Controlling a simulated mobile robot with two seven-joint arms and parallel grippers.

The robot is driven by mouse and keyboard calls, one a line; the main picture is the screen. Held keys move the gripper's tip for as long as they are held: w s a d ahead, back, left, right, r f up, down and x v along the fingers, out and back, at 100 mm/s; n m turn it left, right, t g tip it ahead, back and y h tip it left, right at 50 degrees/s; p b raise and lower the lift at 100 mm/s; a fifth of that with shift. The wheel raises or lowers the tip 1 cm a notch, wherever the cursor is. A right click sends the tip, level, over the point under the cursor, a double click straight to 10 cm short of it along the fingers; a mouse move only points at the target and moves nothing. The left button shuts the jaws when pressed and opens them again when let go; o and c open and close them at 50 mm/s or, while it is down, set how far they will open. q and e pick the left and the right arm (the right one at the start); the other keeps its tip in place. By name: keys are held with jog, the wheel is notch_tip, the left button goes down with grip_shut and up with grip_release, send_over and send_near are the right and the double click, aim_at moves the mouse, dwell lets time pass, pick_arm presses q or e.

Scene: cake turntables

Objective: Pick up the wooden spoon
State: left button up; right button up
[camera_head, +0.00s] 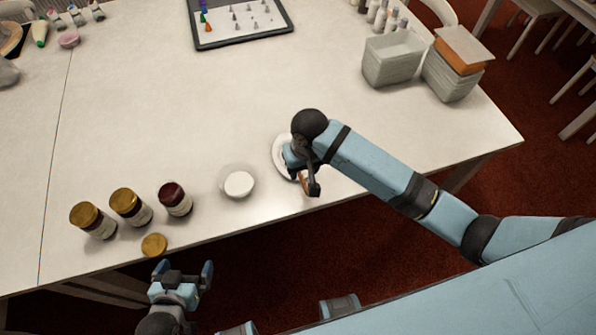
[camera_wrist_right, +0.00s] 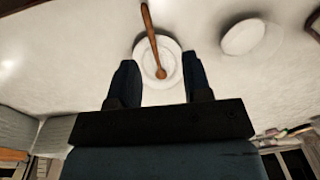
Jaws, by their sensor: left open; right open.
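The wooden spoon (camera_wrist_right: 153,40) lies across a small white plate (camera_wrist_right: 173,78) in the right wrist view, its rounded end on the plate and its handle reaching past the rim. In the head view the plate (camera_head: 279,150) is partly covered by my right arm, and only a small brown bit of the spoon (camera_head: 304,185) shows. My right gripper (camera_wrist_right: 160,63) is open above the plate, its fingers on either side of the spoon's rounded end and not closed on it. My left gripper (camera_head: 184,270) is open and empty, off the table's front edge.
A white bowl (camera_head: 239,184) stands left of the plate. Several jars, one dark-lidded (camera_head: 175,199), and a loose gold lid (camera_head: 154,245) stand near the front edge. Grey containers (camera_head: 392,60) and a tablet-like tray (camera_head: 240,22) are farther back. The table's middle is clear.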

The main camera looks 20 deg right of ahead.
jog(key=shift+h, duration=0.3)
jog(key=f, duration=0.7)
jog(key=shift+w+d+f, duration=0.2)
jog(key=shift+w+d, duration=0.05)
jog(key=shift+d, duration=0.15)
jog(key=shift+d+f, duration=0.15)
jog(key=shift+f, duration=1.2)
jog(key=shift+d+f, duration=0.15)
jog(key=shift+f, duration=1.2)
jog(key=shift+c, duration=0.4)
grip_shut()
